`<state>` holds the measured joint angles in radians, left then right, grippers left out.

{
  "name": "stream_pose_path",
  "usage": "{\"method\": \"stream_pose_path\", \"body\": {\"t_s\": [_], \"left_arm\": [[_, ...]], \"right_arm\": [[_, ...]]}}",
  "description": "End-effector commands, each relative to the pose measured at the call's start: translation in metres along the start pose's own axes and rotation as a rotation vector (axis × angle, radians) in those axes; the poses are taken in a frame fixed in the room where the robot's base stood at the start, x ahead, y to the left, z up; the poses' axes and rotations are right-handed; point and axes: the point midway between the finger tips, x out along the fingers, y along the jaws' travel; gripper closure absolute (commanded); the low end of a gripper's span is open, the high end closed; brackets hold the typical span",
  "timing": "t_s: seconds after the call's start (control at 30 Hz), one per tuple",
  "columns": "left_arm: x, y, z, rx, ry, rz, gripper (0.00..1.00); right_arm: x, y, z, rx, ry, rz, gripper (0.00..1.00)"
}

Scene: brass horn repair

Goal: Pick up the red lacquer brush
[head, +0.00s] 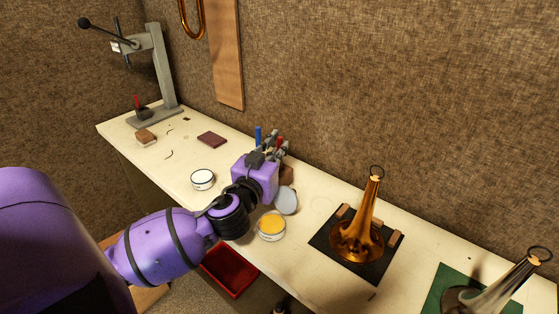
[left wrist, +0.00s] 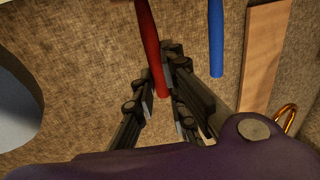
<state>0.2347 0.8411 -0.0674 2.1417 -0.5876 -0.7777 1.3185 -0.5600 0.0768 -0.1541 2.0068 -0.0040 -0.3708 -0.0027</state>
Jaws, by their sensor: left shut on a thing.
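The red lacquer brush (left wrist: 150,45) shows its red handle between the fingers of my left gripper (left wrist: 165,82) in the left wrist view. The gripper is shut on it. In the head view my left gripper (head: 271,149) is over the back part of the bench, with a bit of the red handle (head: 280,142) showing among its fingers. The rest of the brush is hidden by the gripper. A blue handle (head: 257,136) stands upright just left of the fingers; it also shows in the left wrist view (left wrist: 216,38), apart from them. My right gripper is not in view.
A brown block (head: 287,174) is partly hidden behind my gripper. An open tin of yellow stuff (head: 272,226), a grey disc (head: 286,201) and a white tin (head: 203,179) are nearby. A brass bell (head: 358,235) stands on a dark mat to the right. The wall is close behind.

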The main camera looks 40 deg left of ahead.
Motion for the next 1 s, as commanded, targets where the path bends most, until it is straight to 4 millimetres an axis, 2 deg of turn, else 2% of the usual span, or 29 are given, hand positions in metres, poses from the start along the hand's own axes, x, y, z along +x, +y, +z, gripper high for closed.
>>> {"method": "stream_pose_path", "body": {"t_s": [0.17, 0.27, 0.6, 0.7, 0.83, 1.0], "left_arm": [[0.000, 0.000, -0.001, 0.000, 0.001, 0.000, 1.00], [0.000, 0.000, -0.009, -0.002, 0.003, 0.000, 1.00], [0.000, 0.000, -0.076, -0.002, 0.007, 0.001, 1.00], [0.000, 0.000, -0.089, -0.001, 0.005, 0.001, 1.00], [0.000, 0.000, -0.099, -0.001, 0.003, 0.001, 1.00], [0.000, 0.000, -0.101, 0.000, 0.001, 0.000, 1.00]], "right_arm": [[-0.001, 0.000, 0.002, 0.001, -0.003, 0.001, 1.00], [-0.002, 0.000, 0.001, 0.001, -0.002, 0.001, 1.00], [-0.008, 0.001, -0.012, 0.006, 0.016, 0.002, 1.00], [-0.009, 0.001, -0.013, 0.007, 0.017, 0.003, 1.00], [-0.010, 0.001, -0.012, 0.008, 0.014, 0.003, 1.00], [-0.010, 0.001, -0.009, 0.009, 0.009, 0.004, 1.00]]}}
